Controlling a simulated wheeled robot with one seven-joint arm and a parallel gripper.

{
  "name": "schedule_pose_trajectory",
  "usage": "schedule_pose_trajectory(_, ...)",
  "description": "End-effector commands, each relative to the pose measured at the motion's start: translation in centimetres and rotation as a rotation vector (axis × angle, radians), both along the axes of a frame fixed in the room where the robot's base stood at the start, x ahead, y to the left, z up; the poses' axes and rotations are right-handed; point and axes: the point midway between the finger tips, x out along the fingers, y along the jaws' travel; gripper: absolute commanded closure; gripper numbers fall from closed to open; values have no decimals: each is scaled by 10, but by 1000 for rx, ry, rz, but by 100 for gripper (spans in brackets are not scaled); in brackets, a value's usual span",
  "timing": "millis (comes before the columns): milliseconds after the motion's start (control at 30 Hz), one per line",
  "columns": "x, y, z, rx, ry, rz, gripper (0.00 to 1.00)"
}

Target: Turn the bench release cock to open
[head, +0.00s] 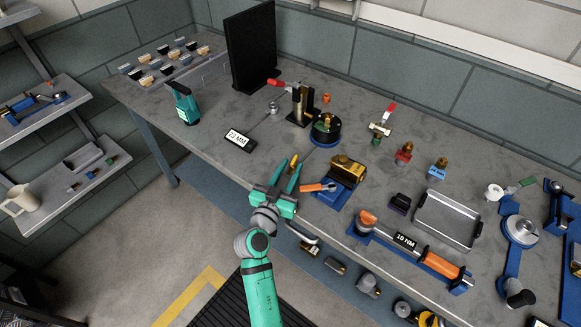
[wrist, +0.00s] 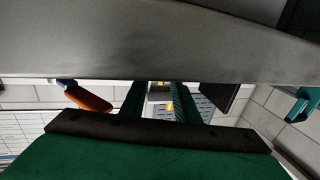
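Two fittings with red levers stand on the bench, and I cannot tell for certain which is the release cock. One is a small brass valve (head: 380,128) with a red-tipped lever pointing up, right of centre. The other is a red handle (head: 283,84) on the upright brass fixture at the back. My gripper (head: 290,168) is at the bench's front edge, well short of both, with its green fingers apart. In the wrist view, the fingers (wrist: 160,105) are also apart, and a grey surface fills the top. Neither lever can be made out there.
A round black gauge (head: 326,128) and a blue-based brass block (head: 345,172) stand beyond my gripper. An orange-handled torque tool (head: 410,245) and a metal tray (head: 448,218) lie to the right. A teal tool (head: 185,105) and a label (head: 239,139) are left.

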Motion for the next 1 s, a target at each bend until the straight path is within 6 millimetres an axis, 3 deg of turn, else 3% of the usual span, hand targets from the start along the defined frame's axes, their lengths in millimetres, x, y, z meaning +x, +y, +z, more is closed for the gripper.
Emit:
schedule_pose_trajectory(400,9,-2,0,1,0,2,72)
schedule_pose_trajectory(433,9,-2,0,1,0,2,74)
schedule_pose_trajectory(533,9,-2,0,1,0,2,98)
schedule_pose_trajectory(567,9,-2,0,1,0,2,100)
schedule_pose_trajectory(1000,8,-4,-4,2,12,84,100)
